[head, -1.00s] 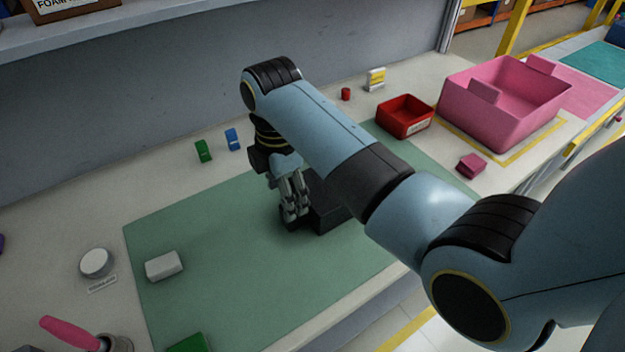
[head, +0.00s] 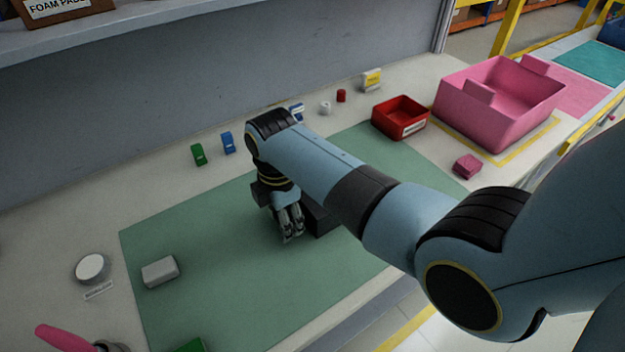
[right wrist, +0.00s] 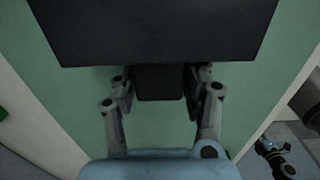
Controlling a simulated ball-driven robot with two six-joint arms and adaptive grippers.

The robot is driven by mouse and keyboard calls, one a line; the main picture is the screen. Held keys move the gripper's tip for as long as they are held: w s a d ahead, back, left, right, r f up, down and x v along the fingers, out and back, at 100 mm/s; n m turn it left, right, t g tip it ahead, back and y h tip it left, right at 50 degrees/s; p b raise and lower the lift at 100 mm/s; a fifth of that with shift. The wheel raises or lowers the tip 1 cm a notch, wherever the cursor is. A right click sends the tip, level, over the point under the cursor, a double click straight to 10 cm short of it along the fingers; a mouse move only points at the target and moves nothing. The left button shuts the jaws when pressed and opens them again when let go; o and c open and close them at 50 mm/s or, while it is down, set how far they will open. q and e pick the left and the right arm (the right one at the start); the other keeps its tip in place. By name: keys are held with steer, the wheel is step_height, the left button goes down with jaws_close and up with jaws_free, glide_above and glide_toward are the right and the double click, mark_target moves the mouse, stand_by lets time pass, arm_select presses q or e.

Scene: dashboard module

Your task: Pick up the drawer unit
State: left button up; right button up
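The drawer unit (head: 318,221) is a dark, boxy thing on the green mat, partly hidden behind my right arm. In the right wrist view its wide dark body (right wrist: 165,30) fills the top, and a narrower dark block (right wrist: 160,84) sticks out from it. My right gripper (head: 289,236) points down at the unit's near left side. In the right wrist view its fingers (right wrist: 160,96) stand apart, one on each side of the narrow block, very close to it. Firm contact is not visible. My left gripper is not in view.
A grey block (head: 160,271) lies on the left of the green mat (head: 225,275). Green (head: 198,154) and blue (head: 228,143) items stand behind it. A red bin (head: 400,118) and a pink tote (head: 500,103) stand at the right. The mat's left half is mostly clear.

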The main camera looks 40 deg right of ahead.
jaws_close()
